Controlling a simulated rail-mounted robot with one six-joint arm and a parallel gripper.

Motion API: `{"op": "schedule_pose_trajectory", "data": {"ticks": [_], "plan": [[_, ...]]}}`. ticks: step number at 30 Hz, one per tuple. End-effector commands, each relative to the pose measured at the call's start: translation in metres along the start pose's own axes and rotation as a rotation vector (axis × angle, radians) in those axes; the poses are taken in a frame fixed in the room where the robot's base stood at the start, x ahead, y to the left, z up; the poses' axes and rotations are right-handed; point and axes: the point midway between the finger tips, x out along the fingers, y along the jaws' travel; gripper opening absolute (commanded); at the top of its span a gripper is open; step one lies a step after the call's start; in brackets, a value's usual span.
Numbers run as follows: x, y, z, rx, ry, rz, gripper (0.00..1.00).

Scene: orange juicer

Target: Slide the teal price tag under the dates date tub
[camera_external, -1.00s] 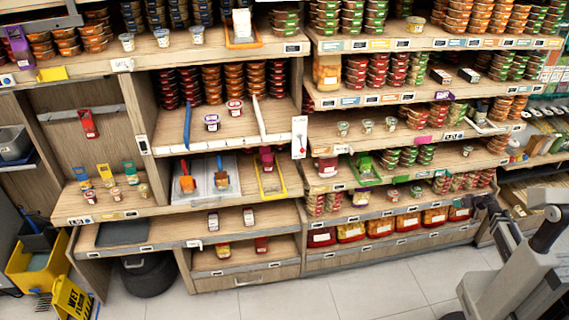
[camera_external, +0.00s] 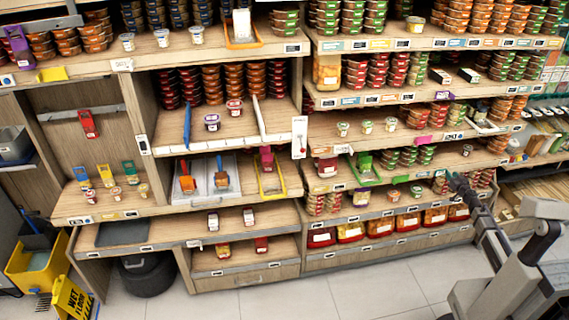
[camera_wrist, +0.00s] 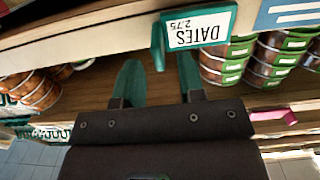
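A teal-framed price tag (camera_wrist: 200,27) reading "DATES 2.75" appears upside down in the wrist view, at the shelf edge. A narrow teal piece (camera_wrist: 158,46) shows at its left; I cannot tell whether it belongs to the tag. My gripper (camera_wrist: 158,62) has its two dark teal fingers apart, with the tips close to the tag's lower edge in the picture; contact is unclear. In the external view my gripper (camera_external: 455,178) is at the lower right shelves. Stacked tubs with green labels (camera_wrist: 227,62) stand beside the tag; I cannot read which hold dates.
More stacked tubs (camera_wrist: 36,92) stand at the left of the wrist view. A pink tag (camera_wrist: 275,115) sticks out at right. The shelf edge (camera_wrist: 90,28) crosses close above my fingers in the picture.

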Motion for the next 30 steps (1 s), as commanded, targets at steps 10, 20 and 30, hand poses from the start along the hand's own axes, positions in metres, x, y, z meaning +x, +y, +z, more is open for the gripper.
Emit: {"op": "schedule_pose_trajectory", "data": {"ticks": [10, 20, 30], "plan": [[0.0211, -0.0003, 0.0001, 0.0, 0.0, 0.0, 0.36], [0.0208, -0.0002, 0.0001, 0.0, 0.0, 0.0, 0.07], [0.0207, -0.0002, 0.0001, 0.0, 0.0, 0.0, 0.0]]}}
